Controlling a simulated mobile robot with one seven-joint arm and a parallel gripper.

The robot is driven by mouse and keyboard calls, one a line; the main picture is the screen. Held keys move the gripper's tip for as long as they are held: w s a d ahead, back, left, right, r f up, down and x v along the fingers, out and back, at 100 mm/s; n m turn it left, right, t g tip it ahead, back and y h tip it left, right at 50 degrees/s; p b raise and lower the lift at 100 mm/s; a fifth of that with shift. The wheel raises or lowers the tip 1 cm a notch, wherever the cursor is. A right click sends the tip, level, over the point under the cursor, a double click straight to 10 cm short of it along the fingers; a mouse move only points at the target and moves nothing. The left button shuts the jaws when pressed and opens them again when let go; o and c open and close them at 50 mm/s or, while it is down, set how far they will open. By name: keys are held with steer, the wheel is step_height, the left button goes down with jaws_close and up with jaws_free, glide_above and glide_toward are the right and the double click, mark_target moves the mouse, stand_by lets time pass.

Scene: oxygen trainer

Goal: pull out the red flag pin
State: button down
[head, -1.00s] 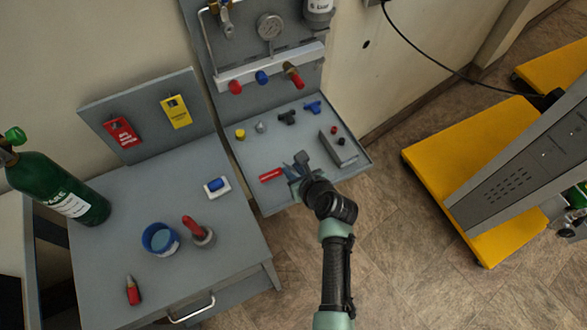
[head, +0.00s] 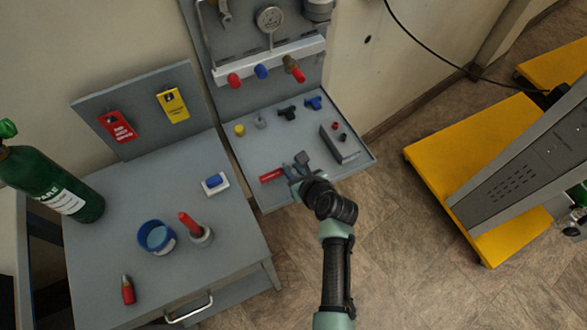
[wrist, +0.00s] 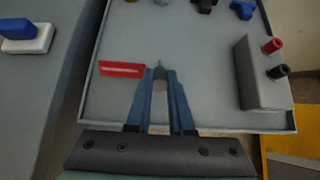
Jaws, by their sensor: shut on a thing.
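The red flag (head: 272,175) of the pin lies just left of my fingertips, over the front of the grey shelf (head: 252,158). In the wrist view, the flag (wrist: 122,69) has a pale stripe and its right end meets the left finger. My gripper (head: 295,168) is shut on the red flag pin at its right end. In the wrist view, a small grey piece shows between the blue fingers of my gripper (wrist: 160,76). The pin's shaft is mostly hidden by the fingers, and I cannot tell how deep it sits.
A grey block (head: 343,145) with a red and a black post stands to the right on the shelf. Blue (head: 313,103), black (head: 287,113) and yellow (head: 239,130) fittings lie further back. A gauge panel (head: 270,58) rises behind. A bench (head: 110,215) stands left.

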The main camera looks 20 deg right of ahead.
steer(key=shift+f, duration=0.1)
steer(key=c, duration=0.7)
jaws_free()
steer(key=p+v, duration=0.2)
steer(key=v, duration=1.1)
